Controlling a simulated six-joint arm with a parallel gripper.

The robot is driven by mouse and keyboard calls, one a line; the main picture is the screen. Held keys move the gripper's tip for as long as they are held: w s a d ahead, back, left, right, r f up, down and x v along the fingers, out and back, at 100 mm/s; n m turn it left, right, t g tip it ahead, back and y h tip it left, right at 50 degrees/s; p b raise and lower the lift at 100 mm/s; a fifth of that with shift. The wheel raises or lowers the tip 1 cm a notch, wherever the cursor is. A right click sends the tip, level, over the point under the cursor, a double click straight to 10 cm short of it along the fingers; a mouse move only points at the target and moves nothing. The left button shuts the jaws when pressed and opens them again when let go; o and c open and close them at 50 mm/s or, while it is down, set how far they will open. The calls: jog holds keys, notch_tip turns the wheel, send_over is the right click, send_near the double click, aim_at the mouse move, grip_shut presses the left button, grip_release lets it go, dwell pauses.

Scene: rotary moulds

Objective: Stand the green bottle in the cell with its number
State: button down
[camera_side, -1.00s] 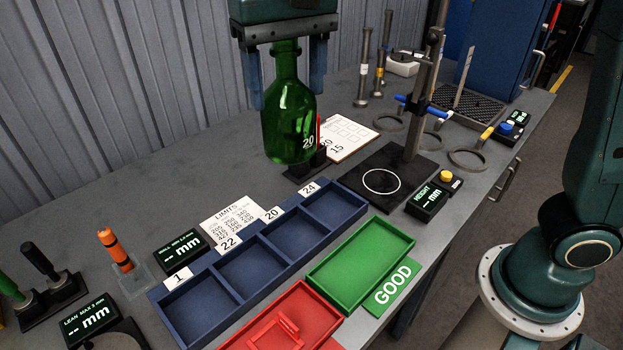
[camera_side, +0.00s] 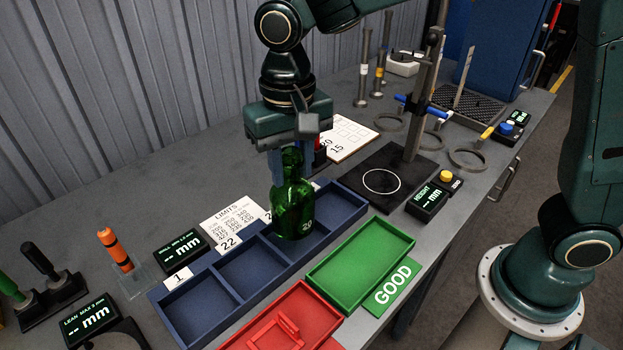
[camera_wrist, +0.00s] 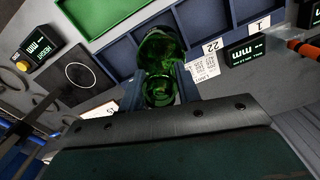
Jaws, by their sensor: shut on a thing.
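The green bottle (camera_side: 292,210) is upright, with a number 20 partly visible low on its side. My gripper (camera_side: 291,172) is shut on its neck from above. The bottle's base appears in or just over the third cell of the blue tray (camera_side: 207,325), the cell labelled 20; I cannot tell whether it touches the floor. The bottle and gripper partly cover the 20 card (camera_side: 267,217) and the 24 cell. In the wrist view the bottle (camera_wrist: 160,55) stands between the fingers (camera_wrist: 160,92) and hides the cell under it.
Cells 1 and 22 are empty. An empty green GOOD tray (camera_side: 360,262) and a red tray (camera_side: 325,318) lie in front. A LIMITS sheet (camera_side: 232,218) lies behind the blue tray. A height stand (camera_side: 415,135) with a black base is at right.

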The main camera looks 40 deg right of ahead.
aim_at(290, 152)
jog(key=shift+f, duration=1.25)
jog(key=shift+s+d+f, duration=0.1)
jog(key=shift+s+f, duration=0.05)
jog(key=shift+f, duration=2.1)
jog(key=shift+c, duration=1.8)
grip_release()
jog(key=shift+o, duration=0.3)
jog(key=shift+r, duration=0.25)
jog(key=r, duration=1)
jog(key=shift+w+r, duration=0.2)
jog(key=shift+r, duration=0.7)
